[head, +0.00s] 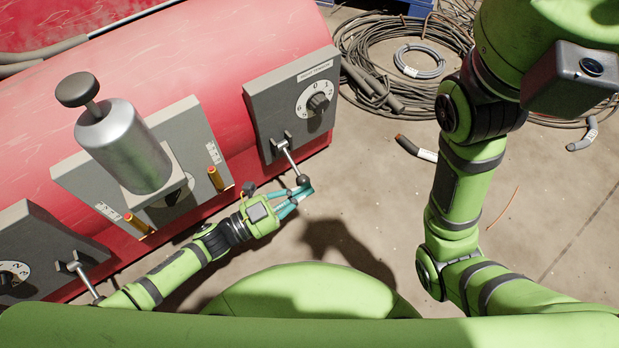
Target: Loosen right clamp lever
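The right clamp lever (290,160) is a thin metal rod with a dark ball knob. It sticks out from the lower front of the right grey dial panel (271,106) on the red machine and points down and to the right. My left gripper (307,190) has teal fingers and reaches in from the lower left. Its fingertips are at the lever's knob and overlap it in the view. I cannot tell whether they grip the knob or are only beside it. My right arm fills the right side, and its gripper is out of view.
A metal cylinder with a black knob (124,146) stands on the middle panel, with orange-tipped pegs (216,178) beside it. A left dial panel (40,255) has its own lever (86,282). Cable coils (385,60) and cut cable pieces (416,149) lie on the floor.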

